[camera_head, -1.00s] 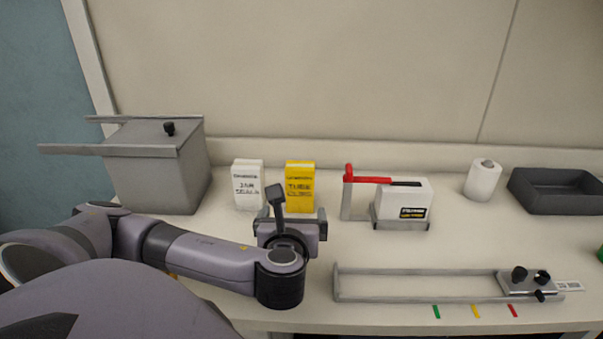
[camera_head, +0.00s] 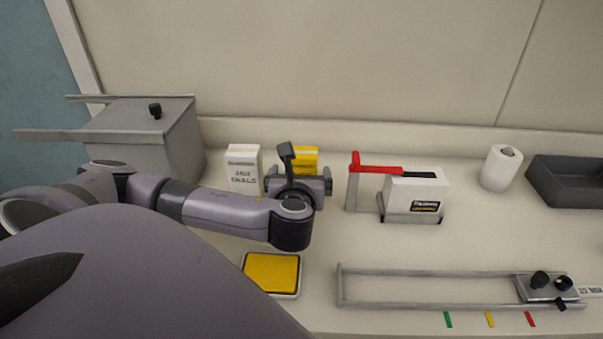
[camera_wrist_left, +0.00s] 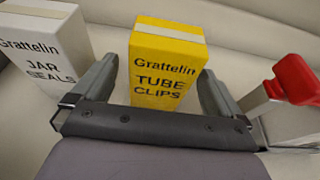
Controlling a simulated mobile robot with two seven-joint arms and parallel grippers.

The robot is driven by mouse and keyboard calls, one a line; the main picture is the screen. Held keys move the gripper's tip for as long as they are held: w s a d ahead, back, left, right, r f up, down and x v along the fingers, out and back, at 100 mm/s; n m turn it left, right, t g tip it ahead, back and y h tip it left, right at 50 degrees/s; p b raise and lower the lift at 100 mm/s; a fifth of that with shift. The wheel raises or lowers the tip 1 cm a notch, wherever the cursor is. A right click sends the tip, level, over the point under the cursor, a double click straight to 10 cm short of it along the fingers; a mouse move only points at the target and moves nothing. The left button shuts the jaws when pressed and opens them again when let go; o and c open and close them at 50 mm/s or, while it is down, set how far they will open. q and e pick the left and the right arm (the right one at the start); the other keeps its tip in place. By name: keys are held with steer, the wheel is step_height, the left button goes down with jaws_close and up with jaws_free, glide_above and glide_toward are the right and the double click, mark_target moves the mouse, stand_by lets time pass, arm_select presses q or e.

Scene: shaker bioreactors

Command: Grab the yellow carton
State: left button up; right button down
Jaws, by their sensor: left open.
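The yellow carton (camera_wrist_left: 167,68), labelled "Grattelin TUBE CLIPS", stands upright on the bench. In the left wrist view it sits between the two fingers of my left gripper (camera_wrist_left: 158,95), which is open, with a finger on each side. I cannot tell whether either finger touches it. In the head view only the top of the yellow carton (camera_head: 305,155) shows; my left gripper (camera_head: 298,185) hides the rest. My right gripper is not in view.
A white "JAR SEALS" carton (camera_head: 243,170) stands close on the left. A red-handled device with a white box (camera_head: 417,193) stands on the right. A grey bin (camera_head: 150,140), yellow pad (camera_head: 271,272), white roll (camera_head: 500,168), rail fixture (camera_head: 440,305) and dark tray (camera_head: 575,203) are around.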

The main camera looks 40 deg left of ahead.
arm_select(q)
steer(key=shift+x, duration=1.4)
steer(key=c, duration=1.1)
